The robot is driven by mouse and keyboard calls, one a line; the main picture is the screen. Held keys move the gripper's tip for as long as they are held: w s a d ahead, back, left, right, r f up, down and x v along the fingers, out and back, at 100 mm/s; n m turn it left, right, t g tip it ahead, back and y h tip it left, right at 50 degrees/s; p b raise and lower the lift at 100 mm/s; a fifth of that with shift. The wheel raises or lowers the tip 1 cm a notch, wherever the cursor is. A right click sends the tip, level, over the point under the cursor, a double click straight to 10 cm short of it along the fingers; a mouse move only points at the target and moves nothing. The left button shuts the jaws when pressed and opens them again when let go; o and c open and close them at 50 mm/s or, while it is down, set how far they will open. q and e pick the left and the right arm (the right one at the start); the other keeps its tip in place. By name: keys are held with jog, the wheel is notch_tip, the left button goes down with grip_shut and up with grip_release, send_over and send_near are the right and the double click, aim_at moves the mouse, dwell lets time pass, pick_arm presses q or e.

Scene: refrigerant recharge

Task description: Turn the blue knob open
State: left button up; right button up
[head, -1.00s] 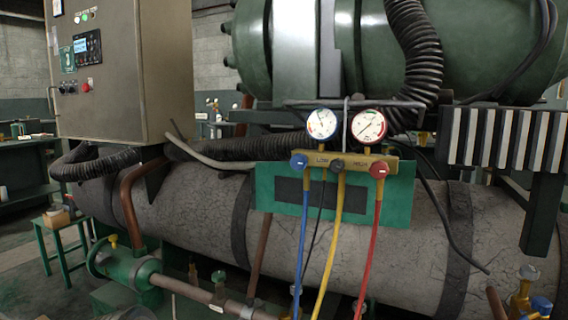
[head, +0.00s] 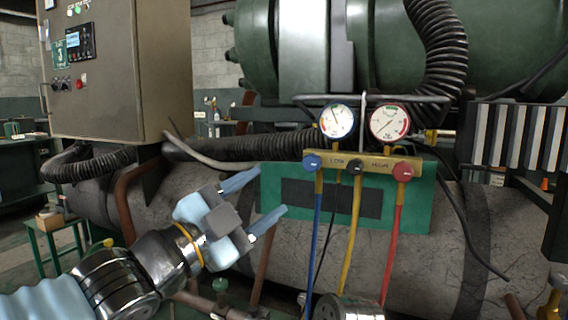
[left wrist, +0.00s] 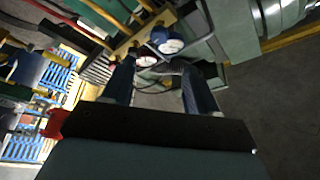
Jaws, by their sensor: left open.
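The blue knob (head: 312,162) sits at the left end of the brass gauge manifold (head: 345,165), above the blue hose.
Blue, yellow (head: 352,235) and red hoses hang below. A grey control cabinet (head: 115,70) is at left. A cracked grey tank (head: 465,240) runs behind.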

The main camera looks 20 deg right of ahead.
aim_at(309, 165)
pick_arm(q)
jog(key=p+x, duration=0.2)
jog(key=x, duration=1)
jog(key=shift+w, duration=0.1)
jog(key=shift+w+d, duration=0.25)
jog(key=shift+d, duration=0.25)
